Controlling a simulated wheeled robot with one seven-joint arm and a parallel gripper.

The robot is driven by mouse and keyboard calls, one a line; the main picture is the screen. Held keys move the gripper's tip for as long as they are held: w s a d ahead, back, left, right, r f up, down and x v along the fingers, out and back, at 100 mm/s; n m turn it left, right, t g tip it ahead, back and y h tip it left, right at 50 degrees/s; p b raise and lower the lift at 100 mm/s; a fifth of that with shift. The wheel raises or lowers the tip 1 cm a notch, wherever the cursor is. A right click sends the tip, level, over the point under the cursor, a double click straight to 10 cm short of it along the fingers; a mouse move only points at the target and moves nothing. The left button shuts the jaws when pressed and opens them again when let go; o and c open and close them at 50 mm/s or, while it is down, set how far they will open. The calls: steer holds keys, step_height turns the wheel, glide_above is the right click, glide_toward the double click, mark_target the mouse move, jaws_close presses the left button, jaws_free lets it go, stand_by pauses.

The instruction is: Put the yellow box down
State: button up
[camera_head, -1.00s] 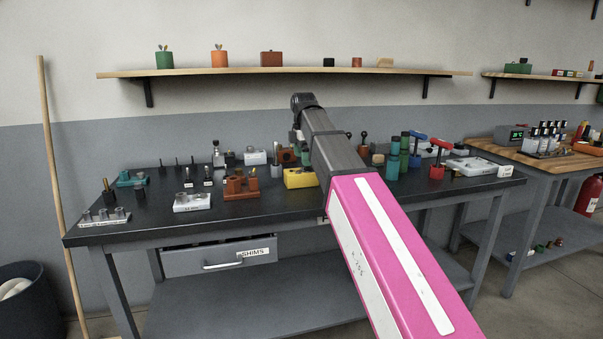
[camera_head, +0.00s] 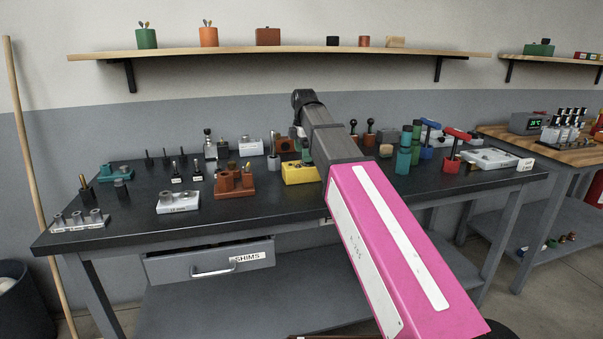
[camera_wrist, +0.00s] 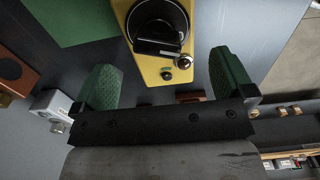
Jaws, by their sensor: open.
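The yellow box (camera_head: 299,174) rests on the dark bench top (camera_head: 140,215), partly behind my arm in the head view. In the wrist view the yellow box (camera_wrist: 158,72) shows a round black part and a small shiny knob on its face. My gripper (camera_wrist: 165,82) is open, its two green fingers spread on either side of the box's near end, with visible gaps and no grip on it. In the head view my gripper (camera_head: 304,150) is mostly hidden by my arm, just above or beside the box.
A brown block (camera_head: 234,182) and a white block (camera_head: 178,203) stand left of the box. Teal cylinders (camera_head: 404,155) and red and blue handled tools stand to the right. The SHIMS drawer (camera_head: 210,262) below is slightly open. Clear bench lies in front of the box.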

mark_target(302, 164)
steer(key=shift+s+a+f, duration=0.1)
steer(key=shift+a+f, duration=0.1)
steer(key=shift+f, duration=1.2)
steer(key=shift+s+a+f, duration=0.1)
steer(key=shift+a+f, duration=0.05)
steer(key=shift+f, duration=1.2)
steer(key=c, duration=1.2)
steer(key=shift+r, duration=0.15)
steer(key=shift+c, duration=0.2)
